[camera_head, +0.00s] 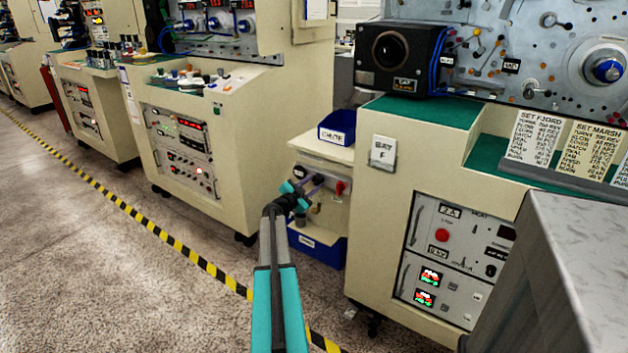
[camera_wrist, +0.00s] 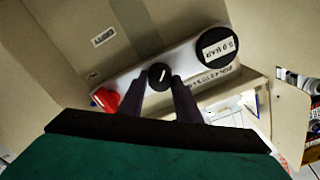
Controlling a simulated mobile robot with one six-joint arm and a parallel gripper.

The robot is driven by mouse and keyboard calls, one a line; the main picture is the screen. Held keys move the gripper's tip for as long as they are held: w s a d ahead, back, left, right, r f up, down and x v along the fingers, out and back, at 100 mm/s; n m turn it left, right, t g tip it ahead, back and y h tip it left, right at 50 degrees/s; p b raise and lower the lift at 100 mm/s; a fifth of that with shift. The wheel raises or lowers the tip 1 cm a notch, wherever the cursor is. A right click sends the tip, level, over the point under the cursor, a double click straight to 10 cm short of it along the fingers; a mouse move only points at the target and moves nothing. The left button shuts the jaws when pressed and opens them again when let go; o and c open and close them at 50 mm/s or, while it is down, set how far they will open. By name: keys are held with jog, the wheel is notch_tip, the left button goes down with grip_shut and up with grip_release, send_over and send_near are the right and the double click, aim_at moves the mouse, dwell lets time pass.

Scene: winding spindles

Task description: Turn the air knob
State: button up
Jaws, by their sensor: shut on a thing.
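The air knob (camera_wrist: 159,76) is a round black knob with a white pointer mark, on a pale panel in the wrist view. My gripper (camera_wrist: 159,87) has its two dark fingers on either side of this knob and is shut on it. In the head view my teal and grey arm reaches to the small panel between two machines, with my gripper (camera_head: 311,186) at the panel's face. The knob is hidden behind the fingers there. A red knob (camera_wrist: 105,98) sits to the left of the held knob in the wrist view and also shows in the head view (camera_head: 340,187).
A round black gauge (camera_wrist: 217,46) with a white label is on the same panel. A blue bin (camera_head: 338,128) sits above the panel and another blue bin (camera_head: 318,247) below it. A cream machine (camera_head: 400,180) stands close on the right. Open floor lies left.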

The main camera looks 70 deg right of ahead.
jog(key=shift+f, duration=0.1)
dwell(0.4)
jog(key=o, duration=1.1)
jog(key=shift+c, duration=0.2)
jog(key=shift+a, duration=0.1)
jog(key=p+v, duration=0.1)
jog(key=v, duration=1.2)
jog(key=shift+a, duration=0.35)
jog(key=shift+w, duration=0.15)
